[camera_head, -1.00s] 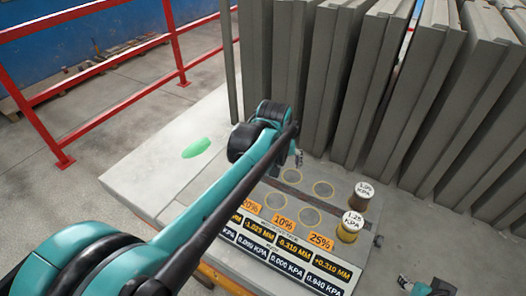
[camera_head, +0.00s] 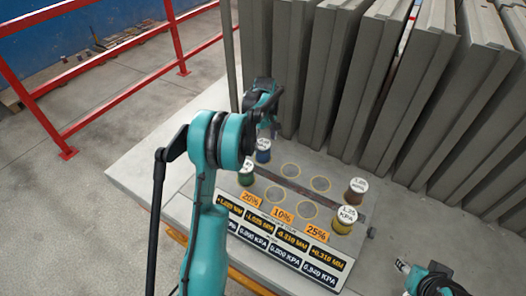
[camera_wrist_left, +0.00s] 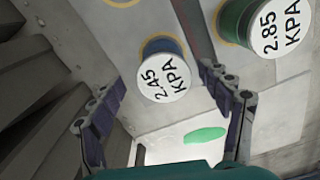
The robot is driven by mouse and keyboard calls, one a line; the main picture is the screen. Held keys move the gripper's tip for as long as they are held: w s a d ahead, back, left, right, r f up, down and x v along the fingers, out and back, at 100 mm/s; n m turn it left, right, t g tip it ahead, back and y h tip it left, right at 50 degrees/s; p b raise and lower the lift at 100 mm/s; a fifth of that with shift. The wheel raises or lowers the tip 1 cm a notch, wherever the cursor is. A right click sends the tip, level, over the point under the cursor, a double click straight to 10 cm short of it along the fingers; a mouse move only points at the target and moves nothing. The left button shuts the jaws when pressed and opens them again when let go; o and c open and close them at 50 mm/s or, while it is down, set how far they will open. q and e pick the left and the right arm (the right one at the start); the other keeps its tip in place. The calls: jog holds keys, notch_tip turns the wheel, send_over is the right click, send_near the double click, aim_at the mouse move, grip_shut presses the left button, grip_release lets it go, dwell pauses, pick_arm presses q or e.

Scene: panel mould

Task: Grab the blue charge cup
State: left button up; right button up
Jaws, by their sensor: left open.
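The blue charge cup (camera_head: 263,154) stands upright at the far left end of the cup panel, with a white lid. In the left wrist view its blue side (camera_wrist_left: 162,46) shows under a lid marked 2.45 KPA. My left gripper (camera_head: 268,130) is just above and behind it in the head view. In the left wrist view my left gripper (camera_wrist_left: 155,82) has its fingers spread wide, one towards each side of the cup, with nothing gripped. My right gripper (camera_head: 402,266) is at the lower right; its fingers are too small to read.
A green cup (camera_head: 246,178) marked 2.85 KPA stands close to the blue one. A brown cup (camera_head: 355,194) and a yellow cup (camera_head: 345,224) stand at the panel's right end, with empty rings between. Tall grey slabs (camera_head: 345,80) stand close behind.

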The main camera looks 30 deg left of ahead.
pick_arm(q)
jog(key=f, duration=0.5)
jog(key=shift+s+a+f+b, duration=0.1)
jog(key=shift+a+f+b, duration=0.2)
jog(key=shift+b, duration=0.1)
jog(key=shift+r, duration=0.1)
jog(key=c, duration=1.6)
